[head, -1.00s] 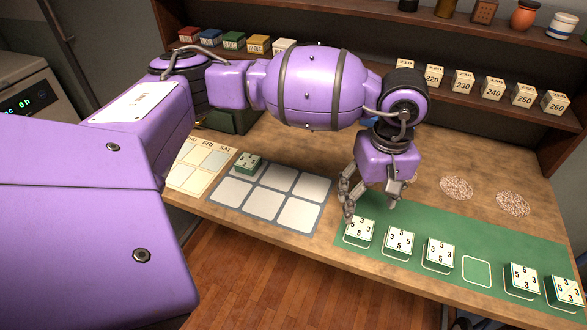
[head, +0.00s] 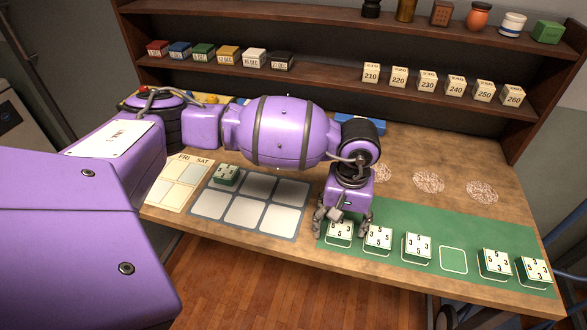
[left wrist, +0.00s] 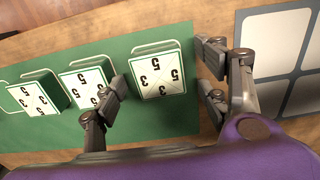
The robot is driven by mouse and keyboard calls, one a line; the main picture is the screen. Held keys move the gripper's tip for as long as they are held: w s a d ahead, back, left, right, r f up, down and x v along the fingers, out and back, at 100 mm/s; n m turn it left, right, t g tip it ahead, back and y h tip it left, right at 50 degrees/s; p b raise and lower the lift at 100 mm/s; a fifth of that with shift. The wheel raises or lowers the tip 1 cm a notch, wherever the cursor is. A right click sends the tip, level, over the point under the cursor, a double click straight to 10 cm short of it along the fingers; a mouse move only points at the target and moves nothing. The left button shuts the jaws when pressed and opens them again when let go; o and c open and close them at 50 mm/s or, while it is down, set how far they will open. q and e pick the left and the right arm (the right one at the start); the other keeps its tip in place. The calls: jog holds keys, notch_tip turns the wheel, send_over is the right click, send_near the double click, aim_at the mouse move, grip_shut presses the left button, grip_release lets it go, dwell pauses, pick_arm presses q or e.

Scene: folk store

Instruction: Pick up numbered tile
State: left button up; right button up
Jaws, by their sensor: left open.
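Several white-topped green numbered tiles lie in a row on the green mat (head: 420,218). The leftmost tile (head: 338,234) is just below my left gripper (head: 342,222). In the left wrist view this tile (left wrist: 159,77) shows 3s and 5s and sits between the open fingers of my left gripper (left wrist: 163,95), apart from them as far as I can see. The neighbouring tiles (head: 377,239) and (head: 416,247) stand to its right. Two more tiles (head: 495,263) are at the mat's right end. Another tile (head: 226,174) sits on the grey grid board (head: 206,204). My right gripper is not in view.
An empty outlined spot (head: 453,260) lies between the tiles on the mat. A shelf with numbered blocks (head: 427,82) and coloured boxes (head: 203,52) stands behind the table. Round speckled patches (head: 428,182) lie behind the mat. A calendar card (head: 178,185) is at the left.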

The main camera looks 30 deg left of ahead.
pick_arm(q)
jog(key=shift+f, duration=0.1)
jog(key=shift+c, duration=0.5)
jog(key=c, duration=1.1)
jog(key=shift+c, duration=0.8)
jog(key=shift+r, duration=0.2)
